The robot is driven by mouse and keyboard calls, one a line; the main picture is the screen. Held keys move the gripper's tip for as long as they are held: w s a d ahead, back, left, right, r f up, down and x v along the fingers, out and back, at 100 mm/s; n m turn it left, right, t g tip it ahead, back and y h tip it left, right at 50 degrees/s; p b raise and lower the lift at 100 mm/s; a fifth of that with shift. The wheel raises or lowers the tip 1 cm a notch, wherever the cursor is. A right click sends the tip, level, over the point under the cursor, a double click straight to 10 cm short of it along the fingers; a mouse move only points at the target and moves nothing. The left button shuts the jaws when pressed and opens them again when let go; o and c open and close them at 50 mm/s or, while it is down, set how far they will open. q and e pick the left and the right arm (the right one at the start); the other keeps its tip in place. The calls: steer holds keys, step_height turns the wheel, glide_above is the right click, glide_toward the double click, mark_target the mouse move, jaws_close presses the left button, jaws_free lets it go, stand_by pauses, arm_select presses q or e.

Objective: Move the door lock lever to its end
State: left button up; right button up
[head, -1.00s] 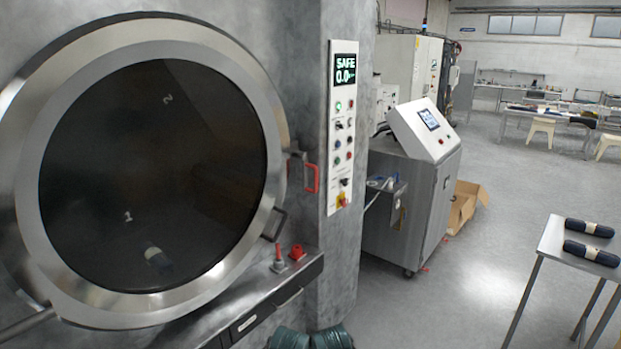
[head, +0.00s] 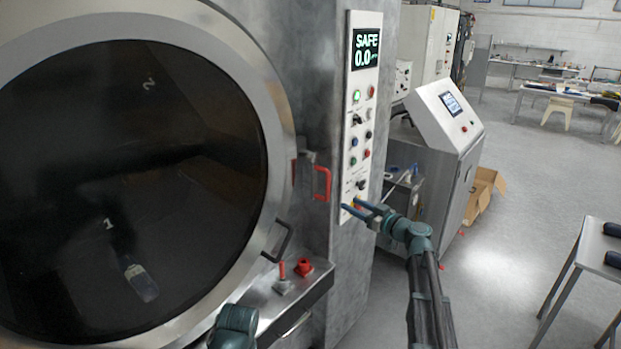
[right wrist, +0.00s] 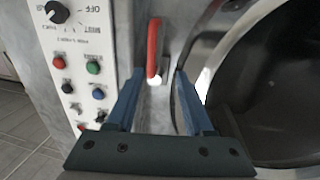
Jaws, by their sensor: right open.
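The door lock lever is a red U-shaped handle (head: 322,184) on a grey bracket, right of the round door's rim in the head view. It also shows in the right wrist view as a red bar (right wrist: 153,48) with a pale lower end. My right gripper (head: 352,206) is open with blue fingers, below and right of the lever in the head view. In the right wrist view the gripper (right wrist: 157,77) points at the lever, which lies between the lines of its fingertips. I see no contact. Of my left arm only a teal part shows at the bottom; its fingers are out of view.
The round dark-glass door (head: 130,190) with a black handle (head: 279,242) fills the left. The button panel (head: 359,130) reads SAFE 0.0, close by my right gripper. A ledge with red knobs (head: 304,267) lies below.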

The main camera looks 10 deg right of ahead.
mark_target(329, 186)
steer(key=x, duration=0.4)
steer(key=d+x, duration=0.1)
steer(key=x, duration=0.4)
steer(key=r+x, duration=0.1)
steer(key=x, duration=0.4)
steer(key=shift+w+d+r, duration=0.15)
steer(key=shift+w+d, duration=0.05)
steer(key=shift+w, duration=0.15)
jaws_close()
stand_by(1.0)
